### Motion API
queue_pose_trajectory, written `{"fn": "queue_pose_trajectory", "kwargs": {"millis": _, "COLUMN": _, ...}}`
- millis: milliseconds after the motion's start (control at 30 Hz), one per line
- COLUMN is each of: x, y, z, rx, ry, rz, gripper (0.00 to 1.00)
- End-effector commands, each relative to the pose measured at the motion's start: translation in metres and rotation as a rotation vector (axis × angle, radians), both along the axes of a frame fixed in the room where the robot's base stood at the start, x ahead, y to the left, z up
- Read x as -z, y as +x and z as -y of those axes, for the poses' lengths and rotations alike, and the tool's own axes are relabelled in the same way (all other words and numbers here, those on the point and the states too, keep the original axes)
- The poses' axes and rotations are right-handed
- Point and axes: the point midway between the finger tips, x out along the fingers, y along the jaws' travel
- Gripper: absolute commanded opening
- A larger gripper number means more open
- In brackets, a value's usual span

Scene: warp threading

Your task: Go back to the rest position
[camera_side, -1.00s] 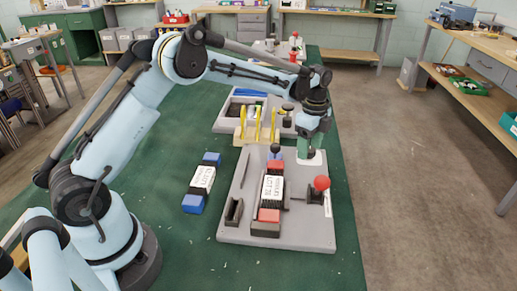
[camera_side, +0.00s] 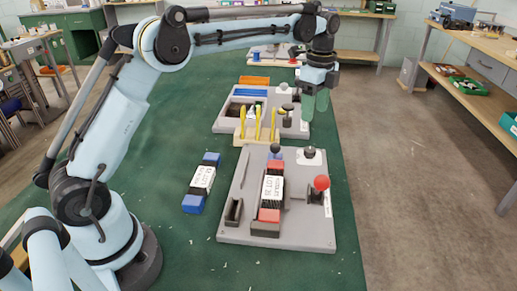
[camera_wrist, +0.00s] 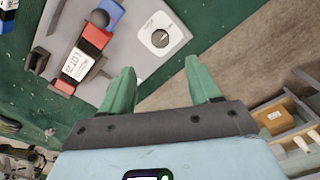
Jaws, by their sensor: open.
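My gripper (camera_side: 316,104) is raised above the right edge of the green table in the side view, pointing down. In the wrist view its two green fingers (camera_wrist: 163,90) are apart with nothing between them. Below it is a grey fixture plate (camera_side: 285,236) that holds a red-ended block with a white label (camera_side: 272,189). A round black knob on a white plate (camera_side: 309,153) sits at the plate's far right corner; it also shows in the wrist view (camera_wrist: 160,38). My gripper touches none of these.
A blue-ended block with a label (camera_side: 202,177) lies left of the plate. A red ball-topped lever (camera_side: 321,184) rises from the plate. Yellow-handled tools (camera_side: 257,124) stand upright before a grey tray (camera_side: 226,124). The green table (camera_side: 180,235) is clear at front left.

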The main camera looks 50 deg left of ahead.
Motion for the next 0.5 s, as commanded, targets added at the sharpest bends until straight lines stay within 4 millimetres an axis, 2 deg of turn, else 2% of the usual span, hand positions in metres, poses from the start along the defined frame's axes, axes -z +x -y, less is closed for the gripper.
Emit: {"fn": "queue_pose_trajectory", "kwargs": {"millis": 500, "x": -0.0090, "y": -0.0056, "z": 0.0004, "rx": -0.039, "ry": 0.000, "rz": 0.017, "gripper": 0.62}}
